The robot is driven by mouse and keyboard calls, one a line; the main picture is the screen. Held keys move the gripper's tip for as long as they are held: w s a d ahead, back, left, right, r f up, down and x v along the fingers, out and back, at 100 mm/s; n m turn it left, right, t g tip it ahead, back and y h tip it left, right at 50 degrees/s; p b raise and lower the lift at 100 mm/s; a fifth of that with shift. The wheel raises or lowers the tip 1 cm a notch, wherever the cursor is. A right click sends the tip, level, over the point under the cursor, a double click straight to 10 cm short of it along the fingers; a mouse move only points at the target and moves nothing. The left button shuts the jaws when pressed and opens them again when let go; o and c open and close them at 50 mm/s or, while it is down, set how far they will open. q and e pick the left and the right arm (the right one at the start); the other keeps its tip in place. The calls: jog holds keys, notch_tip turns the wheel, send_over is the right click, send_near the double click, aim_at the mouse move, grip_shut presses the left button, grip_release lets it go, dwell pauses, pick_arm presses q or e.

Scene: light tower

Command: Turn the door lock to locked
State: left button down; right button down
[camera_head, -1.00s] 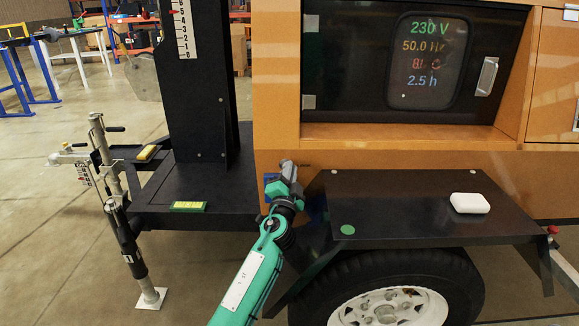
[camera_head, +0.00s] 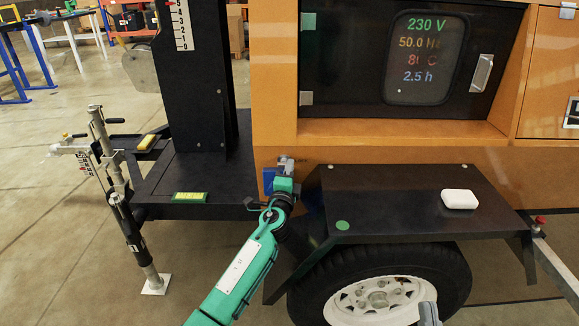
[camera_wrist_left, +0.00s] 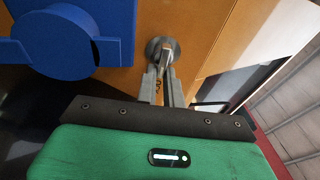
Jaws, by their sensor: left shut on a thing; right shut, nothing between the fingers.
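The lock (camera_wrist_left: 160,46) is a round grey metal piece with a small raised turn on the orange body, seen in the left wrist view. My left gripper (camera_wrist_left: 164,76) is shut on the turn, its two grey fingers pointing straight at it. In the head view my left gripper (camera_head: 286,163) is at the lower edge of the orange body (camera_head: 390,133), and the lock is hidden behind its fingers. A grey tip of my right gripper (camera_head: 428,312) shows at the bottom edge in front of the wheel, empty and shut.
A blue round fitting (camera_wrist_left: 75,35) sits close beside the lock. The black fender (camera_head: 400,195) carries a white box (camera_head: 459,199) to the right. A dark door (camera_head: 350,60) with a display is above. A black mast (camera_head: 198,80) stands left.

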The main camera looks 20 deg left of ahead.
pick_arm(q)
jog(key=shift+a+f, duration=0.15)
jog(key=shift+f, duration=0.1)
pick_arm(e)
jog(key=shift+w+a+f+g, duration=0.15)
jog(key=shift+a+f+g, duration=0.05)
jog(key=shift+f+g, duration=0.35)
pick_arm(q)
jog(key=c, duration=1.5)
grip_release()
jog(key=shift+a, duration=0.1)
jog(key=shift+r, duration=0.15)
pick_arm(e)
jog(key=shift+a, duration=0.1)
